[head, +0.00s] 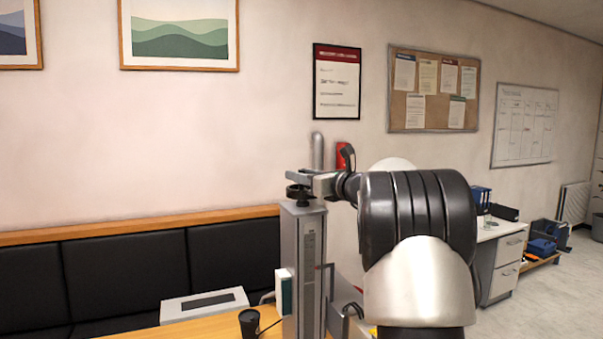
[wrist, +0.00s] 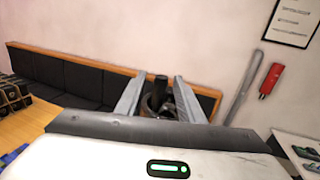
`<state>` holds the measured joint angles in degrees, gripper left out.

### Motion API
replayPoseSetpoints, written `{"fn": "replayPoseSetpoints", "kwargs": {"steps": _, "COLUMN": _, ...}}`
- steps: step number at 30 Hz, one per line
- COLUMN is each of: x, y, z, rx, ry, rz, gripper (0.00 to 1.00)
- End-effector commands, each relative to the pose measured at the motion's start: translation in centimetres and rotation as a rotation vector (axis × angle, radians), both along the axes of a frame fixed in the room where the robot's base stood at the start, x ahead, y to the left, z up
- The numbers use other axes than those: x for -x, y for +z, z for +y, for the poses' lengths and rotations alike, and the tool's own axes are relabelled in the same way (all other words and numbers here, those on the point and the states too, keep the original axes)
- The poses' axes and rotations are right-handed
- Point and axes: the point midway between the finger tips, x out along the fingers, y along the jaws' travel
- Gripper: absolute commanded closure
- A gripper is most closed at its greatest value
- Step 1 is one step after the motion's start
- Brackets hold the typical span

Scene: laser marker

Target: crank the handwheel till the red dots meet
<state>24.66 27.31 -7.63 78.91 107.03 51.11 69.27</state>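The grey column (head: 303,262) of the laser marker stands upright at the table. The dark handwheel (head: 299,194) sits on its top, partly hidden by my gripper. In the wrist view the handwheel (wrist: 158,103) and its upright dark knob (wrist: 160,88) show between my two fingers. My gripper (head: 300,178) is level with the top of the column, reaching in from the right. In the wrist view my gripper (wrist: 157,92) is open, with gaps on both sides of the knob. I cannot see any red dots in either view.
A black cup (head: 249,322) and a light box with a dark panel (head: 204,305) are on the wooden table (head: 172,331). A black padded bench (head: 100,275) runs along the wall behind. A drawer cabinet (head: 502,268) stands at right.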

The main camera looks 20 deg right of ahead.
Motion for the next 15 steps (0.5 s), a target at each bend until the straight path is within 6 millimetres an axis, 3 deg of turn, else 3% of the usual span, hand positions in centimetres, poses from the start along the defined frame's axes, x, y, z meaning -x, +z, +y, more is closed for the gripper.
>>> {"fn": "replayPoseSetpoints", "kwargs": {"steps": 10, "x": -0.34, "y": -0.01, "z": 0.08, "rx": 0.0, "ry": -0.001, "rz": 0.0, "gripper": 0.67}}
{"fn": "replayPoseSetpoints", "kwargs": {"steps": 15, "x": -0.33, "y": -0.01, "z": 0.09, "rx": 0.0, "ry": -0.001, "rz": 0.0, "gripper": 0.96}}
